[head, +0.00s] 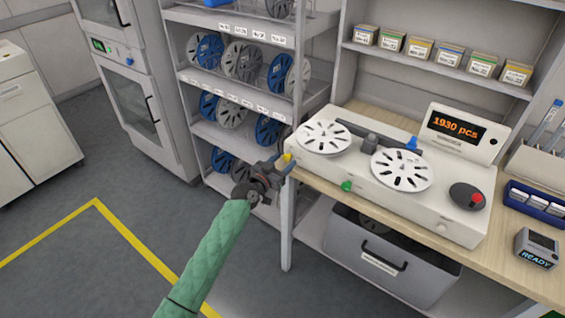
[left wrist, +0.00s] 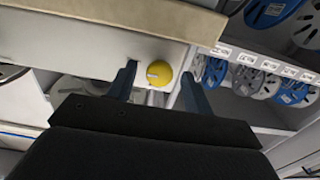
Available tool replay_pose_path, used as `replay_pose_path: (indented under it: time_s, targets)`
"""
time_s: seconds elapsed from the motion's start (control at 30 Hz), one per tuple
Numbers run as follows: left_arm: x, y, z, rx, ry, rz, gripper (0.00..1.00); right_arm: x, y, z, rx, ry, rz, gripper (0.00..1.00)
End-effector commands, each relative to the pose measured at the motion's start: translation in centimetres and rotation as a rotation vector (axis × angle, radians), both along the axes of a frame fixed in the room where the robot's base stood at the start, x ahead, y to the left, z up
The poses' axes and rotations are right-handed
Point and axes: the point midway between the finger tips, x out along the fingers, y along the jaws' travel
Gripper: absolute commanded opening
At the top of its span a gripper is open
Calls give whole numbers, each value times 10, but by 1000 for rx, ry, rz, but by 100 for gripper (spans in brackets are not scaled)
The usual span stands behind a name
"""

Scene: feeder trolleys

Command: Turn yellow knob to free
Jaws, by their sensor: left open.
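The yellow knob (head: 288,157) is at the left end of the wooden bench, beside the reel counter. In the left wrist view the round yellow knob (left wrist: 159,74) has a small pale mark on its face and sits at a light panel below a beige edge. My left gripper (head: 282,167) is open at the knob. In the wrist view its two dark fingers stand on either side of the knob, with gaps visible. I cannot tell how deep the fingers reach around it. The knob's setting cannot be read. My right gripper is not in view.
The white reel counter (head: 420,205) carries two white reels, a green knob (head: 347,186), a blue knob (head: 411,143) and a display reading 1930 pcs (head: 457,126). A shelf rack (head: 225,85) with several reels stands left behind my gripper. A grey bin (head: 380,262) is below the bench.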

Motion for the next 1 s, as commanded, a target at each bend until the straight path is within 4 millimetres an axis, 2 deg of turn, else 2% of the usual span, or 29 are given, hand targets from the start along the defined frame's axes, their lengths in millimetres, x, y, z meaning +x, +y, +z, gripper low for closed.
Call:
replay_pose_path:
  time_s: [0.03, 0.2, 0.27, 0.67, 1.0]
  targets:
    - [0, 0, 0, 0, 0, 0, 51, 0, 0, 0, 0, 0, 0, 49]
    - [0, 0, 0, 0, 0, 0, 18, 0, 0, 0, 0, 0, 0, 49]
    - [0, 0, 0, 0, 0, 0, 8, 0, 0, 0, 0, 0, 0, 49]
    - [0, 0, 0, -59, 43, 0, 8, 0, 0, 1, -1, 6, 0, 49]
    - [0, 0, 0, -272, 197, 0, 8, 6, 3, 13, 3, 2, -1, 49]
